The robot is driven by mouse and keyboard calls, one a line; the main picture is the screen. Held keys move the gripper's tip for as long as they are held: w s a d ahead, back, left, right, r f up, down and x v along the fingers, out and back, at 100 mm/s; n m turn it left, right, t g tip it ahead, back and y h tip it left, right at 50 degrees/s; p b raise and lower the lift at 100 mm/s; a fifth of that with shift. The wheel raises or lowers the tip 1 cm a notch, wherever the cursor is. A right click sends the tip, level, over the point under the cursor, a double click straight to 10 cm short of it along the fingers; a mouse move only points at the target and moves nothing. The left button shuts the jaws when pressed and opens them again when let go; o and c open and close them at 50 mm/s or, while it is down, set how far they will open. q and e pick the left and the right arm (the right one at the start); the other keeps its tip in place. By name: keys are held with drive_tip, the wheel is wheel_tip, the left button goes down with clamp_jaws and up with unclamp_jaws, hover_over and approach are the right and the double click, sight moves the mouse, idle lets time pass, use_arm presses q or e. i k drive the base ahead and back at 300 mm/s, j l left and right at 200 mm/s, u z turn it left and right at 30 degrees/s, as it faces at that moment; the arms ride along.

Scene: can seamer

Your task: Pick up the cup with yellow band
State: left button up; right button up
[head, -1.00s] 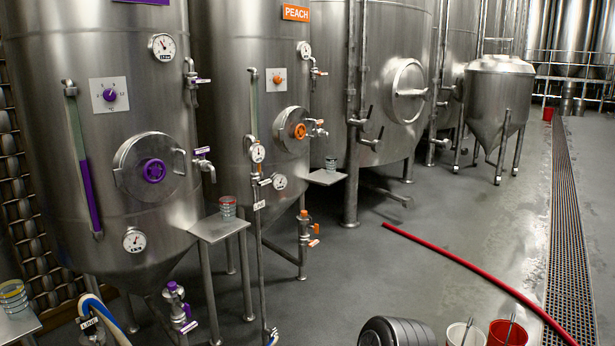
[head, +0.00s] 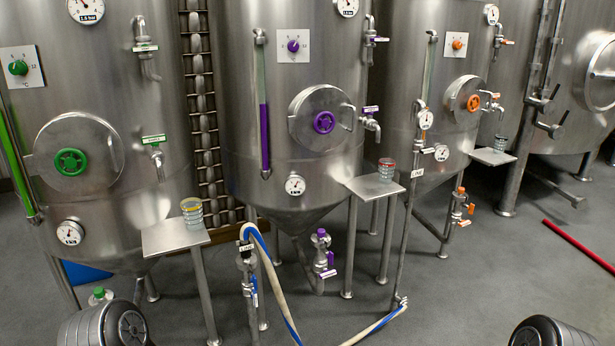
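The cup with a yellow band (head: 192,214) stands upright on a small grey metal table (head: 165,236) in front of the tank with the green fittings. It is a clear cup with a yellow ring near its top and greenish bands below. Neither of my grippers is in view. Two dark ribbed rounded parts at the bottom left and bottom right edges look like my own arms, with no fingers showing.
A red-banded cup (head: 386,170) stands on a table by the purple-fitted tank, another cup (head: 500,143) by the orange one. A white-and-blue hose (head: 277,283) hangs and runs over the floor. A red hose (head: 580,247) lies right. Grey floor ahead is mostly clear.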

sight(191, 208)
drive_tip(key=i+j+z, duration=0.1)
drive_tip(key=i, duration=0.65)
drive_tip(key=i+j+z, duration=0.1)
drive_tip(key=i, duration=0.6)
drive_tip(key=j, duration=0.1)
